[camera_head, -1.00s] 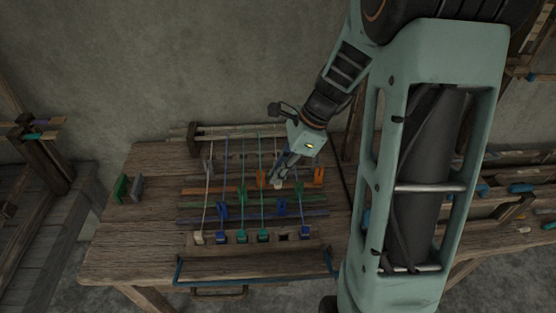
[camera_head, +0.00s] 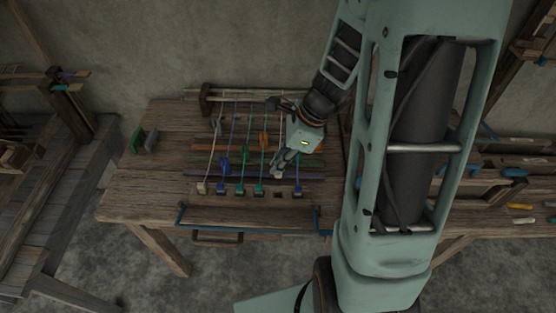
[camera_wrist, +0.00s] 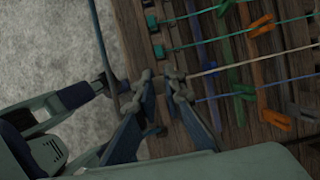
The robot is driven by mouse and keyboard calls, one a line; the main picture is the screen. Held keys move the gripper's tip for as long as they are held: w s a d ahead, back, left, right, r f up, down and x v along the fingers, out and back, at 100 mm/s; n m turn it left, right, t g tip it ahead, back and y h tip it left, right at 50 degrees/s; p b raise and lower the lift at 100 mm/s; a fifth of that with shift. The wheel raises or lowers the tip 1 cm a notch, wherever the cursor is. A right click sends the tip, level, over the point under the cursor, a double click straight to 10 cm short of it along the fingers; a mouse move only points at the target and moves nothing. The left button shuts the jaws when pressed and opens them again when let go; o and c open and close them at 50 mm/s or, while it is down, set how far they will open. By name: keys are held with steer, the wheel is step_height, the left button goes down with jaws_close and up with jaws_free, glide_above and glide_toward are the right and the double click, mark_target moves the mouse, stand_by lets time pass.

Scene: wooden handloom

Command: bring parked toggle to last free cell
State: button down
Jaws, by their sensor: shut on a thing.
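My gripper (camera_head: 277,174) is shut on the parked toggle, at the end of a pale cord (camera_wrist: 235,66). The toggle itself is mostly hidden between the fingertips (camera_wrist: 163,82). The gripper is just behind the front row of cells. In the head view a dark free cell (camera_head: 278,195) shows in that row, a little in front of the fingertips. A green toggle (camera_head: 259,190) is seated to its left and a blue toggle (camera_head: 298,191) to its right. In the wrist view the fingers cover the free cell's area.
More seated toggles, including a pale one (camera_head: 202,188), fill the row's left. Orange clips (camera_wrist: 261,26) and green clips (camera_wrist: 243,91) stand among taut cords behind the row. A blue bar (camera_head: 250,230) runs along the table's front edge.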

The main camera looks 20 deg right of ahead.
step_height(320, 180, down, 8)
steer(key=b, duration=0.6)
steer(key=shift+r, duration=0.25)
steer(key=shift+f+b, duration=1.6)
steer(key=shift+f, duration=0.25)
steer(key=c, duration=1.9)
jaws_free()
steer(key=shift+c, duration=0.2)
steer(key=shift+r, duration=0.1)
steer(key=v, duration=1.2)
